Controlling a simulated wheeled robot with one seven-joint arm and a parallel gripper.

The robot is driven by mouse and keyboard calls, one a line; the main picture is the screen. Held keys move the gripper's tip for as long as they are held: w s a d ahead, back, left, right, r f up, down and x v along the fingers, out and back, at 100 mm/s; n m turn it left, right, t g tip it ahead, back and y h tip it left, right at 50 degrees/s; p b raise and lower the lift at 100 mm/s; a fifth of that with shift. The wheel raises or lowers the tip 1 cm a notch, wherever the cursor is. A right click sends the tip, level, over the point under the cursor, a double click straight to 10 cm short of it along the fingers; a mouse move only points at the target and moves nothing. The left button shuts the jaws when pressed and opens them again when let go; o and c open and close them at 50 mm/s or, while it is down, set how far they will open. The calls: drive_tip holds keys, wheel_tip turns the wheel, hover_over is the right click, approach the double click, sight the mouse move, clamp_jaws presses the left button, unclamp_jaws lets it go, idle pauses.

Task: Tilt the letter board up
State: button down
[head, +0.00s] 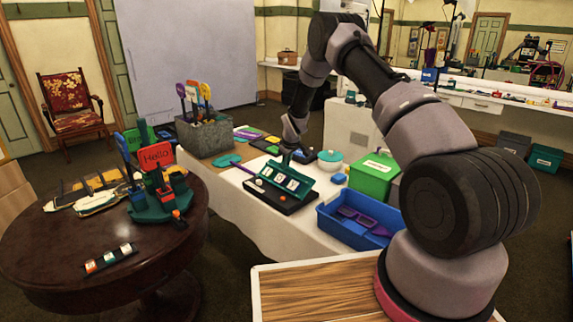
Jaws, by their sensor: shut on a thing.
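The letter board (285,179) is a teal panel with white letter tiles. It leans at a slant on a black base (277,199) on the white-clothed table. My gripper (290,156) is at the top edge of the board, shut on it. The fingertips are small and partly hidden by my wrist, so the exact contact is hard to see. A small white round piece shows at the left of the base and an orange-red one at its front.
A blue bin (358,222) with purple things stands right of the board. Behind it are a green box (374,174) and a white-teal bowl (330,161). A grey box (206,131) of paddles stands at the back left. A round wooden table (60,262) is at the left.

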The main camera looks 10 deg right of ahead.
drive_tip(key=shift+s+a+f, duration=0.4)
drive_tip(key=shift+s+a, duration=0.2)
drive_tip(key=shift+a, duration=0.15)
drive_tip(key=c, duration=0.9)
unclamp_jaws()
drive_tip(key=shift+a+r, duration=0.1)
drive_tip(key=shift+r, duration=0.05)
drive_tip(key=shift+w+d+r, duration=0.25)
drive_tip(key=shift+d, duration=0.1)
drive_tip(key=v, duration=1)
drive_tip(key=shift+s+d+r, duration=0.1)
drive_tip(key=shift+s+r, duration=0.05)
drive_tip(key=shift+r, duration=0.2)
